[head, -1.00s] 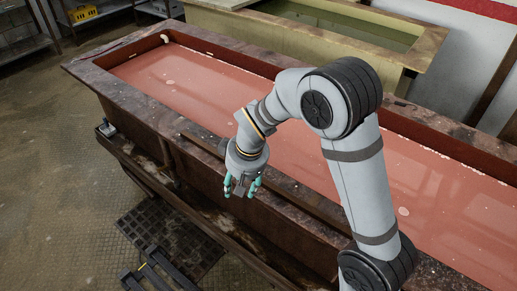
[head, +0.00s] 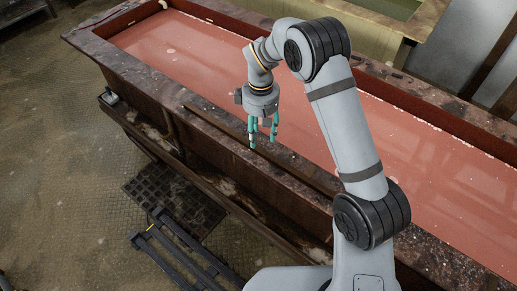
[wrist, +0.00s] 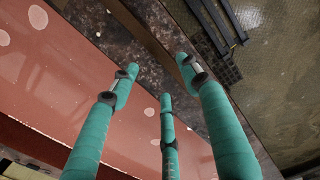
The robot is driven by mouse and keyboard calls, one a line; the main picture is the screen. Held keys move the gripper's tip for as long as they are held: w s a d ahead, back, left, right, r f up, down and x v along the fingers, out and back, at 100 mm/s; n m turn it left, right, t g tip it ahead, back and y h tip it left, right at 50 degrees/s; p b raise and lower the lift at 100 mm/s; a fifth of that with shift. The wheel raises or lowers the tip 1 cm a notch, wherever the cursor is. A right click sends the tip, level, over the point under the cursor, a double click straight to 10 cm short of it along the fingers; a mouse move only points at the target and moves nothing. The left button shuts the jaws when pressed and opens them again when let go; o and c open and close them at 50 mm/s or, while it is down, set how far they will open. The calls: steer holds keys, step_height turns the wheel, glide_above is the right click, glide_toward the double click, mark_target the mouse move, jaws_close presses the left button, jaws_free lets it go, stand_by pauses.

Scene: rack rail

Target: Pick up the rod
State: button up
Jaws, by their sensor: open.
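A long, thin rust-brown rod (head: 222,126) lies lengthwise along the front rim of the tank in the head view. It seems to show in the wrist view as a brown strip (wrist: 150,32) beside the speckled rim, partly hidden by the fingers. My gripper (head: 262,142) has teal fingers and points down above the front rim, close to the rod's line. In the wrist view my gripper (wrist: 158,75) has its fingers spread, with nothing between them. I cannot tell the exact height of the fingertips over the rod.
The long tank (head: 90,40) holds reddish liquid (head: 190,50) behind the rim. A second tank with greenish liquid (head: 395,8) stands behind. A dark floor grate (head: 175,195) and a black frame (head: 185,250) are on the floor in front.

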mark_target(261, 148)
steer(key=shift+s+f+p, duration=0.25)
steer(key=shift+f+p, duration=0.05)
steer(key=shift+f, duration=0.1)
steer(key=f, duration=0.1)
steer(key=f+p, duration=0.1)
steer(key=f, duration=0.1)
steer(key=shift+s+d+f+p, duration=0.1)
steer(key=shift+s+f+p, duration=0.1)
steer(key=shift+f+p, duration=0.1)
steer(key=shift+f, duration=0.35)
steer(key=c, duration=1.1)
jaws_close()
